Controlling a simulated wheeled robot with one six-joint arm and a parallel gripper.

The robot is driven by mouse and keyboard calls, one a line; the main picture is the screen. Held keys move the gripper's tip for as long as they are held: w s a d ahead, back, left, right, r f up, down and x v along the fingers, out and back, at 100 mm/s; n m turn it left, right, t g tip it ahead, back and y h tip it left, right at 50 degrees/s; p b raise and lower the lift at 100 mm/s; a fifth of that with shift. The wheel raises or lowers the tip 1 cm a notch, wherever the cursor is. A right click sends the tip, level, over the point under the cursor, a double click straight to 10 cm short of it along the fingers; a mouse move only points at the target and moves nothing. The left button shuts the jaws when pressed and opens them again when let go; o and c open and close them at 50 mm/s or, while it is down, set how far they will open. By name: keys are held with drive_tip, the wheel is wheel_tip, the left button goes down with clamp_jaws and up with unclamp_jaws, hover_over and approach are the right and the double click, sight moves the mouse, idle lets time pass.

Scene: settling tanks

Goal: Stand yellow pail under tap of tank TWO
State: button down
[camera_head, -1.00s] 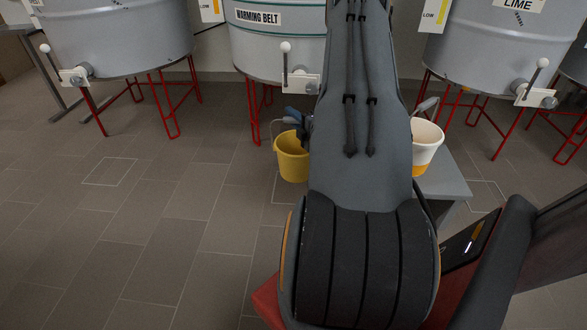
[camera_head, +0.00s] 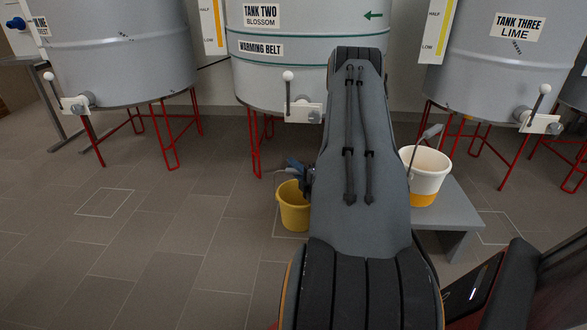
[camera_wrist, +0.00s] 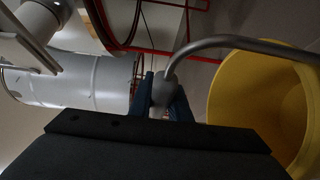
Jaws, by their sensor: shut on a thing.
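The yellow pail (camera_head: 293,208) hangs or stands upright just left of my arm in the head view, below and in front of tank TWO (camera_head: 300,70). My gripper is shut on the grey grip of the pail's handle in the wrist view (camera_wrist: 163,95); its blue fingers also show above the pail in the head view (camera_head: 298,173). The pail's open mouth (camera_wrist: 265,95) is at the right of the wrist view. Tank TWO's tap (camera_head: 303,111) is above the pail and farther back. My arm hides part of the pail. I cannot tell whether its base touches the floor.
A white and yellow pail (camera_head: 424,180) stands on a low grey bench (camera_head: 455,205) right of my arm. Tank THREE (camera_head: 505,70) is at the right, another tank (camera_head: 120,50) at the left, on red legs. Faint squares mark the floor (camera_head: 104,203). The left floor is clear.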

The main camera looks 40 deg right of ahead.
drive_tip(key=c, duration=1.7)
unclamp_jaws()
drive_tip(key=shift+f, duration=0.1)
drive_tip(key=shift+o, duration=0.2)
drive_tip(key=p+v, duration=0.6)
drive_tip(key=v, duration=0.6)
